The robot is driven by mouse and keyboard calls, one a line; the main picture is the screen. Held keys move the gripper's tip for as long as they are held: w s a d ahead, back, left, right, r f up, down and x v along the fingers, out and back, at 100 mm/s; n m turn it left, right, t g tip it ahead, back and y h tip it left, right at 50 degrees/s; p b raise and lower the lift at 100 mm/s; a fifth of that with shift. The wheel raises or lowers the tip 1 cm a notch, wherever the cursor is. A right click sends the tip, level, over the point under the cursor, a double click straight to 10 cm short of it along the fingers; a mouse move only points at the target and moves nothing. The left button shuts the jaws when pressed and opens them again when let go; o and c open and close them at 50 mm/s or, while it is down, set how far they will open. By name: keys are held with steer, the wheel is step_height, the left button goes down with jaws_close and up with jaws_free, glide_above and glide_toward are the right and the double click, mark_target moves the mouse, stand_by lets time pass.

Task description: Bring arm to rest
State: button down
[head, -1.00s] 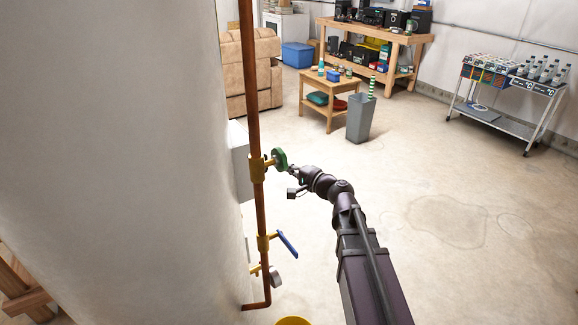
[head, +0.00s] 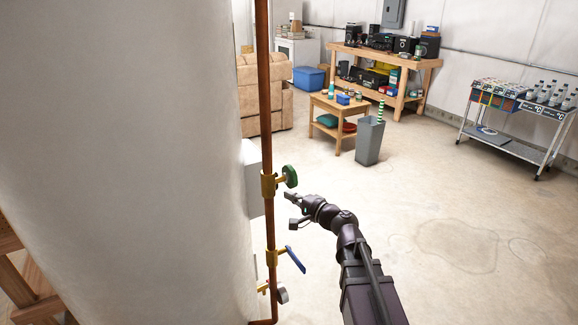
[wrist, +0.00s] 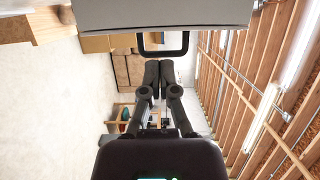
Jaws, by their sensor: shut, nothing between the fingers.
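My gripper (head: 290,196) is at the end of my dark arm, in front of the copper pipe in the head view. In the wrist view my gripper (wrist: 159,66) has its two fingers together and holds nothing. A round green valve wheel (head: 290,176) on a brass fitting is above and just left of the gripper tip. They appear apart, with a small gap in the picture.
The copper pipe (head: 265,110) runs up along a large pale column (head: 130,150). A blue lever (head: 296,260) sits lower on it. A grey bin (head: 368,143), a small wooden table (head: 331,108) and a cart (head: 510,145) stand farther back. Floor at right is clear.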

steer(key=s+d+f+n+g+h+p, duration=0.3)
steer(key=s+n+g+h+p, duration=0.2)
steer(key=s+n+g+p, duration=0.35)
steer(key=s+d+r+g+h+p, duration=0.1)
steer(key=s+d+g+h+p, duration=0.2)
steer(key=s+d+h+p, duration=0.5)
steer(key=s+d, duration=0.1)
steer(key=d, duration=0.3)
steer(key=shift+r+g, duration=0.35)
steer(key=shift+s+d, duration=0.1)
